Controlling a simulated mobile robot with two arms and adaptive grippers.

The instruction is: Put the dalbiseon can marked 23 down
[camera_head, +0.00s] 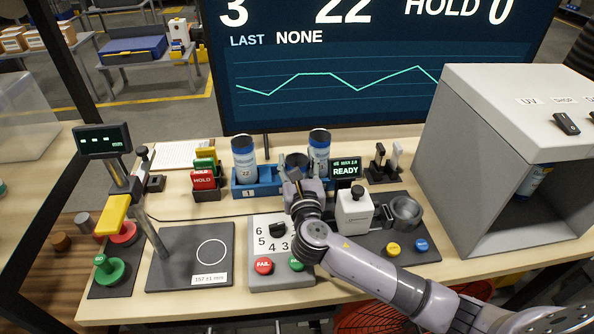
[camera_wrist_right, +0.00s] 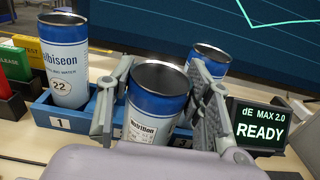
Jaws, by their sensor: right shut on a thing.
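My right gripper (camera_head: 297,175) is shut on a blue-and-white can (camera_head: 296,159), with one finger on each side of it in the right wrist view (camera_wrist_right: 158,92). The held can (camera_wrist_right: 157,105) is upright or nearly so, with a dark top; its number cannot be read. It is at the middle of the blue rack (camera_head: 268,187), between two other cans. Its base is hidden, so I cannot tell whether it touches the rack. The dalbiseon can marked 22 (camera_wrist_right: 65,60) stands in slot 1. Another blue can (camera_head: 319,152) stands at the right. My left gripper is not in view.
The READY display (camera_head: 346,168) is just right of the rack. Red and green HOLD and RELEASE card holders (camera_head: 204,180) are at its left. A control panel (camera_head: 268,234) with buttons is in front. A large grey UV box (camera_head: 447,150) stands at the right. A big screen is behind.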

